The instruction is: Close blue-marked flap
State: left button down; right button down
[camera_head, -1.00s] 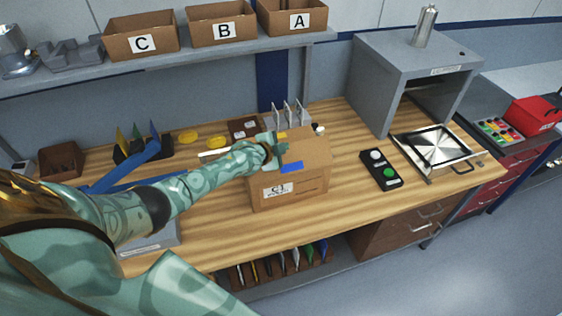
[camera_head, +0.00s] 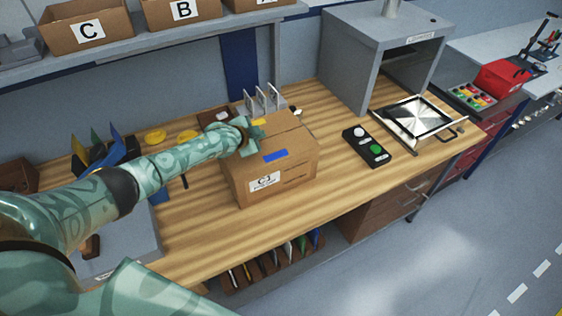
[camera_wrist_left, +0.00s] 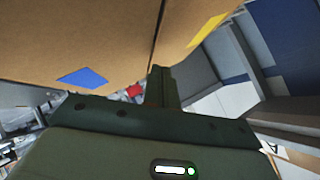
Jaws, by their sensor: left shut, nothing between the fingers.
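A cardboard box (camera_head: 290,165) with a white label on its front stands on the wooden workbench. Its blue-marked flap (camera_head: 295,149) lies about flat across the near part of the top; the blue mark also shows in the left wrist view (camera_wrist_left: 83,77). A yellow-marked flap (camera_wrist_left: 200,45) is beside it, with a narrow dark seam between the two. My left gripper (camera_head: 252,134) is shut and empty at the box's left top edge, close to the flaps. I cannot tell whether its fingertips touch the cardboard. My right gripper is not in view.
A black button box (camera_head: 366,147) and a metal tray (camera_head: 418,122) lie right of the box. A grey cabinet (camera_head: 350,65) and a white-finned rack (camera_head: 262,103) stand behind. Bare bench lies in front of the box and between it and the button box.

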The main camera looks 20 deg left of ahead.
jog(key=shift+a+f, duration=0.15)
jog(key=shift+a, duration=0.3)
